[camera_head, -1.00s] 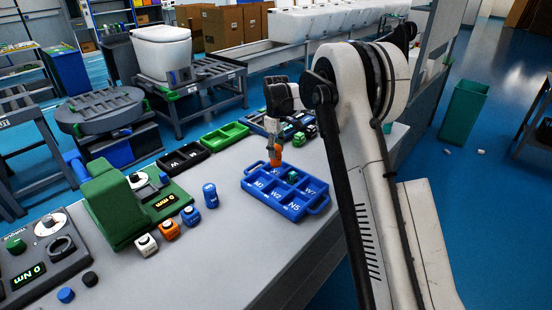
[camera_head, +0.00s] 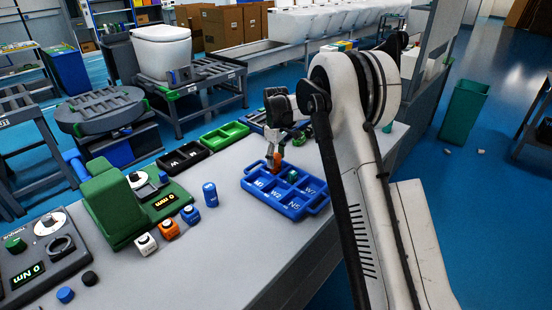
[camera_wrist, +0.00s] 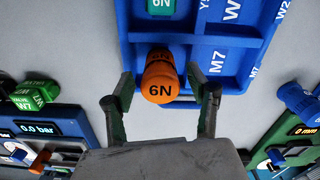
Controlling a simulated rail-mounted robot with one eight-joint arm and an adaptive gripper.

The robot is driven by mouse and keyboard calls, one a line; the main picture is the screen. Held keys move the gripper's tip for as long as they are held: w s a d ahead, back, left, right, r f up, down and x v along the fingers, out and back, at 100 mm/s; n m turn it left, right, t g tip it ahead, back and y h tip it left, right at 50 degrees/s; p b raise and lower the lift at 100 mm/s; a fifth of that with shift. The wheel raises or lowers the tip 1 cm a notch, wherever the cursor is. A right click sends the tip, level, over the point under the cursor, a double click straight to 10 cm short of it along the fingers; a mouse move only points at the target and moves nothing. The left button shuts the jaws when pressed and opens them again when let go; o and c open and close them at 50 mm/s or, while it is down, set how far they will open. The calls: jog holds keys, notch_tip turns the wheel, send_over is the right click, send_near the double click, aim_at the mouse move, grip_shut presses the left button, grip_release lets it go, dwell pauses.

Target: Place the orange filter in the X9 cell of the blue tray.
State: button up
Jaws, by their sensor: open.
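The orange filter (camera_wrist: 160,82), marked 6N, stands at the blue tray (camera_wrist: 240,78), over a cell beside the M7 label in the wrist view. Its cell label is hidden, and I cannot tell how deep it sits. My gripper (camera_wrist: 165,95) is open, with one finger on each side of the filter and visible gaps between. In the head view my gripper (camera_head: 273,148) is at the tray's far left corner, above the filter (camera_head: 276,161). The tray (camera_head: 309,207) lies on the grey table. A green 6N piece (camera_wrist: 161,6) sits in another cell.
A black tray (camera_head: 183,159) and a green tray (camera_head: 225,136) lie behind on the left. A blue bottle-like piece (camera_head: 210,194), small cubes and a green test stand (camera_head: 113,206) stand left of the blue tray. The table front between them is clear.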

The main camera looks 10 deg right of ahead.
jog(key=shift+r, duration=0.1)
notch_tip(320, 180, up, 12)
jog(key=f, duration=0.1)
jog(key=s+r+m+t, duration=0.2)
jog(key=s+r, duration=0.9)
jog(key=r, duration=0.1)
jog(key=s+r+m+t, duration=0.3)
jog(key=s+m, duration=0.2)
jog(key=s, duration=1.9)
jog(key=s+f+m+t, duration=0.2)
jog(key=s+f, duration=0.4)
jog(key=s, duration=0.6)
jog(key=shift+f+p, duration=0.2)
jog(key=shift+p, duration=0.1)
